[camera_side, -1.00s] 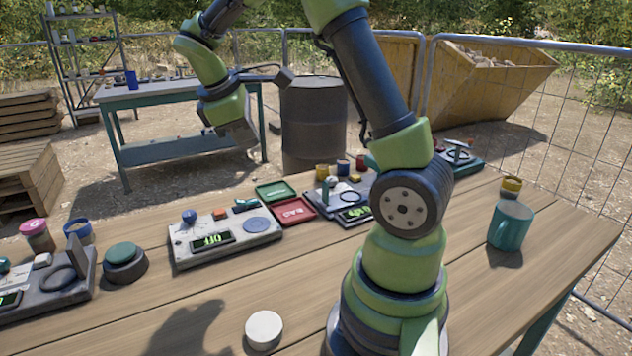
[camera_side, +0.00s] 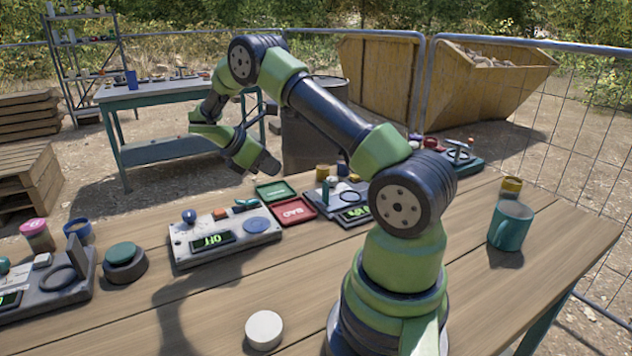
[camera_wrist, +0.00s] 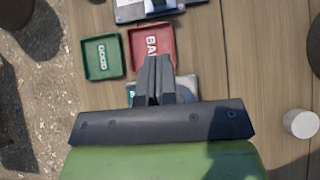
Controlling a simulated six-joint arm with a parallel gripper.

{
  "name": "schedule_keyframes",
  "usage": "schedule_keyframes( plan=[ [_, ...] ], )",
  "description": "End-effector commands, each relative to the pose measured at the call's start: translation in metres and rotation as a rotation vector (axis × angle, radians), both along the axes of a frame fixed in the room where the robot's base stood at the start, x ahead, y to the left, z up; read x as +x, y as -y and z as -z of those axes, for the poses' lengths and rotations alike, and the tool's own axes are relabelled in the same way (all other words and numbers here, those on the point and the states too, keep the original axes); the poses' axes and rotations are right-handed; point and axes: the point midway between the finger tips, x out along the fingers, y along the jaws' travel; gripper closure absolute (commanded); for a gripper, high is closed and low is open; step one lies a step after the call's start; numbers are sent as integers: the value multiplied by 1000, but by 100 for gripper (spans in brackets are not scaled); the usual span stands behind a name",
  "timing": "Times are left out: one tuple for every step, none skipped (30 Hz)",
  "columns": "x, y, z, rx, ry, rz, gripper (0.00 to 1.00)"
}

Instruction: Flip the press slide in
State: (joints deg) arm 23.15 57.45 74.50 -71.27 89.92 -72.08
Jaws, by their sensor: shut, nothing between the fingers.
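My gripper (camera_side: 264,163) is shut and empty, held in the air above and behind the green and red trays. In the wrist view its closed fingers (camera_wrist: 156,66) overlap the red tray's lower edge. A pale control box (camera_side: 225,237) reading OFF sits on the table with a blue knob (camera_side: 189,216), an orange button, a teal switch piece (camera_side: 245,204) and a blue disc. In the wrist view a pale box (camera_wrist: 187,88) is mostly hidden behind my fingers. A second box (camera_side: 350,205) has a lit display. I cannot tell which part is the press slide.
The green tray (camera_side: 262,194) and red tray (camera_side: 281,217) lie between the boxes. At left are a grey device with a ring (camera_side: 62,279) and a dark green button (camera_side: 123,258). A white puck (camera_side: 264,330) and teal mug (camera_side: 511,226) stand near my base.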

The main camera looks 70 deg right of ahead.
Motion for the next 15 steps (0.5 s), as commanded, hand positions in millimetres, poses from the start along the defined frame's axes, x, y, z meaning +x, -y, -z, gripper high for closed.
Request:
schedule_keyframes(
  plan=[
    [-1, 1, 1, 0, 0, 1, 100],
    [-2, 2, 2, 0, -2, 1, 100],
    [-4, 4, 5, 1, -3, 3, 100],
    [-6, 5, 7, 2, -3, 2, 100],
    [-8, 7, 9, 1, -2, 2, 100],
    [-11, 10, 14, 2, -3, 2, 100],
    [-14, 13, 17, 3, -4, 4, 100],
    [-17, 16, 21, 2, -3, 4, 100],
    [-22, 21, 27, 3, -5, 3, 100],
    [-26, 24, 32, 2, -5, 4, 100],
    [-29, 27, 36, 3, -4, 4, 100],
    [-34, 32, 43, 3, -5, 4, 100],
    [-37, 35, 47, 3, -5, 4, 100],
    [-41, 39, 51, 4, -4, 4, 100],
    [-45, 43, 57, 2, -4, 4, 100]
  ],
)
